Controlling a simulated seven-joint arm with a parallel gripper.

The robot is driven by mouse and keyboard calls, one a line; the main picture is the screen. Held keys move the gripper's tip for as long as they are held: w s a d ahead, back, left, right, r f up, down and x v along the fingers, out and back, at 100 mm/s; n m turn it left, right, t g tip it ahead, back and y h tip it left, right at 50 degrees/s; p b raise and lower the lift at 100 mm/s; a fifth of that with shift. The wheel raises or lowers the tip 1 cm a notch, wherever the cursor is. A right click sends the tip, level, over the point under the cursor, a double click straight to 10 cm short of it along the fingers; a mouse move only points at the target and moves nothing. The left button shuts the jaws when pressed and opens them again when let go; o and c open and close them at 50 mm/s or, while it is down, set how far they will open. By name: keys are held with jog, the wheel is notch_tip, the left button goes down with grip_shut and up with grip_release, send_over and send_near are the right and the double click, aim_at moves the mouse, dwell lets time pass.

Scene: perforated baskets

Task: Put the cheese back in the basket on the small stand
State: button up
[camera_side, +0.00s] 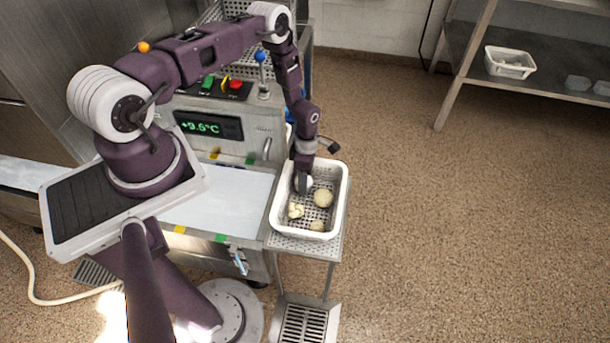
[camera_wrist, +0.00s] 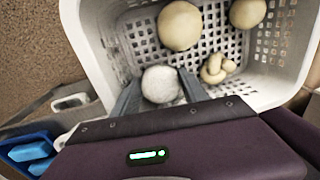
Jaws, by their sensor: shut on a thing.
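A white perforated basket (camera_side: 343,196) stands on the small stand (camera_side: 330,247) beside the machine; it also fills much of the wrist view (camera_wrist: 292,75). My gripper (camera_side: 302,186) reaches down inside the basket near its far left part. Its fingers (camera_wrist: 159,90) are shut on a white round cheese (camera_wrist: 162,84), which shows only partly in the side view. I cannot tell whether this cheese touches the basket floor. The basket also holds a round yellowish cheese (camera_side: 323,198), a knotted cheese (camera_side: 295,210) and another pale cheese (camera_side: 317,225).
The basket's rim surrounds my gripper closely. A steel machine with a display (camera_side: 208,126) and a white work surface (camera_side: 220,195) stand to the left. Blue items in a tray (camera_wrist: 32,148) show at lower left in the wrist view. A rack (camera_side: 470,60) holds another white basket (camera_side: 510,62).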

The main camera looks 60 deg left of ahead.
jog(key=shift+w, duration=0.1)
dwell(0.5)
jog(key=o, duration=1.6)
jog(key=shift+o, duration=0.2)
jog(key=shift+r, duration=4)
